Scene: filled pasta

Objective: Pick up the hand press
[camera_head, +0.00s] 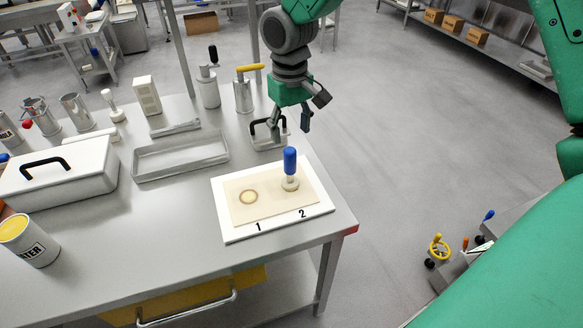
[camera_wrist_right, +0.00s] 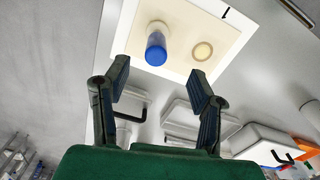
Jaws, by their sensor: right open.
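I take the hand press (camera_head: 270,144) to be the flat grey plate with an upright black handle at the table's back right corner. In the wrist view its black handle (camera_wrist_right: 131,106) shows beyond the left finger, partly hidden by it. My right gripper (camera_head: 313,110) hangs above and slightly right of the press. It is open and empty, and its spread fingers also show in the wrist view (camera_wrist_right: 160,78). A blue-handled stamp (camera_head: 290,164) stands upright over mark 2 on the pasta sheet (camera_head: 239,208). My left gripper is not in view.
The sheet lies on a white board (camera_head: 324,206) in front of the press. Left of the press are a shallow grey tray (camera_head: 160,173) and a lidded box (camera_head: 92,195). A yellow-handled canister (camera_head: 243,97) stands close behind.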

